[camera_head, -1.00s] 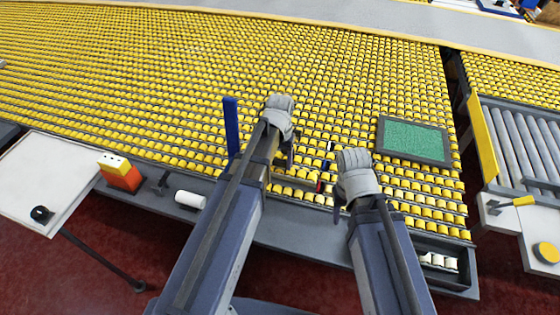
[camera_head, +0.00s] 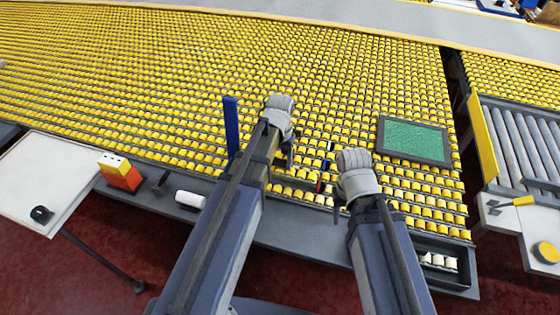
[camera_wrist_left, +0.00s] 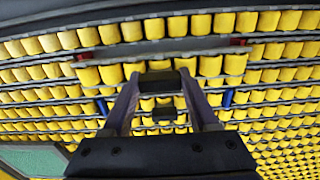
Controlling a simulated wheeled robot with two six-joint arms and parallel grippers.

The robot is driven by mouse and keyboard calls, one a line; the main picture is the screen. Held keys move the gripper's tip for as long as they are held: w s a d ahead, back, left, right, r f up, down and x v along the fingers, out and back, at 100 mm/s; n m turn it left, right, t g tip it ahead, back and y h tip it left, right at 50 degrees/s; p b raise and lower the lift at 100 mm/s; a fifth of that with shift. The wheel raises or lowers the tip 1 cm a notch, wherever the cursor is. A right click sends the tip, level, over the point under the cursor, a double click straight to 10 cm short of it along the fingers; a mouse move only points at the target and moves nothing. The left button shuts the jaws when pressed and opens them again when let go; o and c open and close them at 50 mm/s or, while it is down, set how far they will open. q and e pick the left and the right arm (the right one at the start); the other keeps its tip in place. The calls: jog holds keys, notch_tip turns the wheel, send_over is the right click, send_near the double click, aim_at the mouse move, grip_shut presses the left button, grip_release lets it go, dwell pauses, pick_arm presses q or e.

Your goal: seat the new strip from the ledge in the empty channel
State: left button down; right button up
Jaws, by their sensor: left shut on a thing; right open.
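My left gripper (camera_head: 288,150) is shut and low over the yellow roller bed. In the left wrist view its fingers (camera_wrist_left: 160,88) close at a short strip of yellow rollers (camera_wrist_left: 107,73), which looks nearer than the rows around it. A bare grey band (camera_wrist_left: 150,50) runs beside this strip, with red marks near its ends; it looks like the empty channel. Whether the strip touches it I cannot tell. My right gripper (camera_head: 344,200) is open, near the bed's front, its fingers mostly hidden by its wrist.
A blue post (camera_head: 231,125) stands left of my left gripper. A green panel in a dark frame (camera_head: 413,140) lies on the bed at right. A white roller (camera_head: 190,199) and an orange-and-white block (camera_head: 120,172) are at front left. A tray of white pieces (camera_head: 438,261) is at front right.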

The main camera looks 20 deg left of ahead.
aim_at(280, 161)
pick_arm(q)
jog(key=shift+f+b, duration=2.3)
jog(key=shift+f, duration=0.05)
pick_arm(e)
jog(key=shift+f, duration=2.35)
pick_arm(q)
jog(key=shift+c, duration=0.4)
grip_release()
jog(key=shift+r, duration=0.1)
jog(key=shift+r, duration=0.1)
pick_arm(e)
jog(key=shift+r, duration=0.15)
pick_arm(q)
notch_tip(280, 161, up, 8)
jog(key=p, duration=0.8)
pick_arm(e)
notch_tip(280, 161, up, 8)
pick_arm(q)
jog(key=shift+f, duration=0.2)
pick_arm(e)
jog(key=shift+f, duration=0.2)
pick_arm(q)
jog(key=shift+s+d, duration=0.1)
jog(key=s+d+m+y, duration=0.1)
jog(key=s+d+m, duration=0.2)
jog(key=s+d, duration=0.7)
jog(key=s, duration=0.4)
jog(key=shift+d, duration=0.15)
